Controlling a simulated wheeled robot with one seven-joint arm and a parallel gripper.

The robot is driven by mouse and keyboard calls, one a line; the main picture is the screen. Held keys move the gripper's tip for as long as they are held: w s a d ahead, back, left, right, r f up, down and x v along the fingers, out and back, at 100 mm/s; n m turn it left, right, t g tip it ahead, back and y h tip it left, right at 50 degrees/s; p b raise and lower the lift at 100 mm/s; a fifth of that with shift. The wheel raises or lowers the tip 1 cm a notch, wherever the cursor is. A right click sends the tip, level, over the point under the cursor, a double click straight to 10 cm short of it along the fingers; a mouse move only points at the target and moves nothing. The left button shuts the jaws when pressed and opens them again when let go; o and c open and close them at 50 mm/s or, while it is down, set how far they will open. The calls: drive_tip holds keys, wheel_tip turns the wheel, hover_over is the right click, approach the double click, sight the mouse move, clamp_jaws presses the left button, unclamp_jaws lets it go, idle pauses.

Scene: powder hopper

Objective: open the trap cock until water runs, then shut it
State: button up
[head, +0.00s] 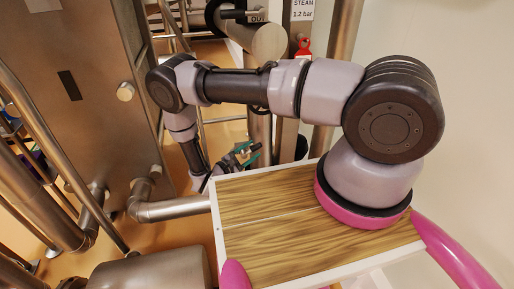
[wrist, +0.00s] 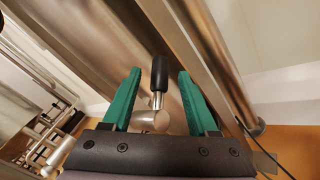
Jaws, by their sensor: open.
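The trap cock shows in the wrist view as a black-sleeved handle (wrist: 158,74) on a short bright metal stem above a round metal body (wrist: 149,121). The handle points up in the picture, in front of a large steel pipe. My gripper (wrist: 159,73) is open, with one green finger on each side of the handle and gaps on both sides. I cannot tell how deep the handle lies between the fingers. In the head view my gripper (head: 246,156) is low behind the wooden top, and the cock is not clear there. No running water shows.
Steel pipes (head: 178,208) and a large steel panel (head: 75,80) crowd the left. A red-tagged fitting (head: 303,48) sits under a "STEAM 1.2 bar" sign (head: 303,10). A dark container (head: 301,147) stands behind my wooden top. A pale wall closes the right.

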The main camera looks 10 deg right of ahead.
sight(254, 149)
drive_tip(key=shift+x, duration=1.8)
clamp_jaws()
